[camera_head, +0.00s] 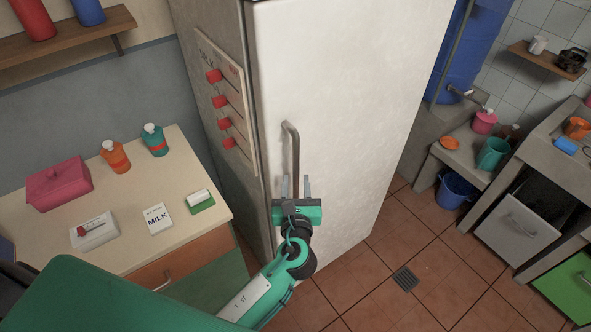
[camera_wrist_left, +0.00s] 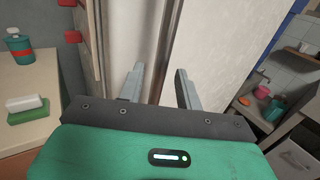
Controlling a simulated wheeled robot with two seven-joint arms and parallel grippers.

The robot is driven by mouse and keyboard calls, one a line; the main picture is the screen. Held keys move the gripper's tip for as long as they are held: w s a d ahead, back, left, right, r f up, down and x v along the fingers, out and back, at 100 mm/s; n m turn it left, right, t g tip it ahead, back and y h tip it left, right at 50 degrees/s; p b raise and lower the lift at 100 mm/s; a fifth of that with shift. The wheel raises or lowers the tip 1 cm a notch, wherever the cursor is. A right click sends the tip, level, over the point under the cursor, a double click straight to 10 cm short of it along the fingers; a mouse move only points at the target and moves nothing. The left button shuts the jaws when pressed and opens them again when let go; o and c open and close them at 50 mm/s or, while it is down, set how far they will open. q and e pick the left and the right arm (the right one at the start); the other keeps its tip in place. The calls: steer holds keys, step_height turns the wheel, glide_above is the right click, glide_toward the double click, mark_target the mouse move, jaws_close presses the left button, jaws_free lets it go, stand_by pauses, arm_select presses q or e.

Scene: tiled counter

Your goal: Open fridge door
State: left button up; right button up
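The white fridge door (camera_head: 355,90) is closed and fills the middle of the head view. It also shows in the left wrist view (camera_wrist_left: 230,45). Its upright grey handle (camera_head: 294,148) is near the door's left edge, and it shows in the left wrist view (camera_wrist_left: 168,55). My left gripper (camera_head: 295,183) is at the lower part of the handle, with its fingers apart. In the left wrist view, the fingers (camera_wrist_left: 160,85) stand on either side of the handle's line; I cannot tell whether they touch it. My right gripper is not in view.
A side table (camera_head: 115,245) with a pink box (camera_head: 60,182), bottles and a milk card (camera_head: 158,218) stands left of the fridge. A blue bucket (camera_head: 456,190) and a sink counter are to the right. The tiled floor (camera_head: 400,245) before the fridge is clear.

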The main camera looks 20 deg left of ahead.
mark_target(297, 178)
arm_select(q)
steer(key=shift+p+x, duration=0.3)
steer(key=shift+x, duration=1.35)
jaws_close()
steer(key=shift+d, duration=0.1)
